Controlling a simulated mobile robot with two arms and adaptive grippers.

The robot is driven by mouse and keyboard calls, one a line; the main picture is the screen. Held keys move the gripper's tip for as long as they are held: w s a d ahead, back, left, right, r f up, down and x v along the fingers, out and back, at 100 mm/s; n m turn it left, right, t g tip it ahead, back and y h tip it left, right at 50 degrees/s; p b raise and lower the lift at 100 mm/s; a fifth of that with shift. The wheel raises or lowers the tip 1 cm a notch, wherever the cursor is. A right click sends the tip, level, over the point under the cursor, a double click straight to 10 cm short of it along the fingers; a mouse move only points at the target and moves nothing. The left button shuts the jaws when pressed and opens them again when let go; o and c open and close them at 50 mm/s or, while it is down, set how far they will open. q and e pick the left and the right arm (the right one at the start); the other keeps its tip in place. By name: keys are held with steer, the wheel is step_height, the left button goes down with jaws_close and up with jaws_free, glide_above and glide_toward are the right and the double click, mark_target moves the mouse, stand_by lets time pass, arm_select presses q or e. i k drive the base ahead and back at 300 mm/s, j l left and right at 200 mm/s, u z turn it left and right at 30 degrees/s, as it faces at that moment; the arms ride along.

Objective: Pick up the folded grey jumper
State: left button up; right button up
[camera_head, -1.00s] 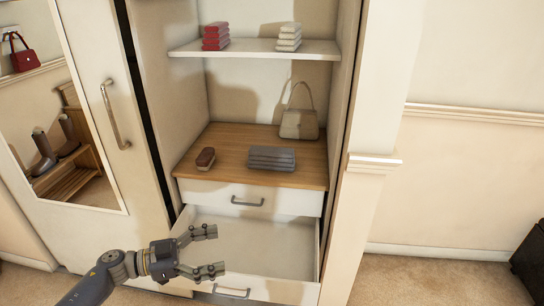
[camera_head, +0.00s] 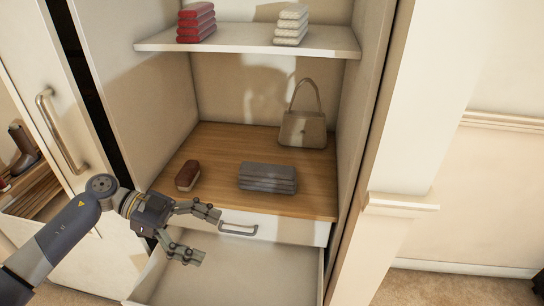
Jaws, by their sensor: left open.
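The folded grey jumper (camera_head: 267,178) lies flat on the wooden surface (camera_head: 225,140) inside the wardrobe, near its front edge. My left gripper (camera_head: 212,236) is open and empty. It is in front of the wooden surface, to the left of and lower in the picture than the jumper, and apart from it. My right gripper is not in view.
A brown brush-like item (camera_head: 188,175) lies left of the jumper, and a beige handbag (camera_head: 303,128) stands behind it. Red (camera_head: 197,23) and cream (camera_head: 291,25) folded stacks sit on the shelf (camera_head: 245,40) above. An open, empty drawer (camera_head: 240,272) juts out below.

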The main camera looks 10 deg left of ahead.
mark_target(267, 178)
steer(key=i, duration=1.05)
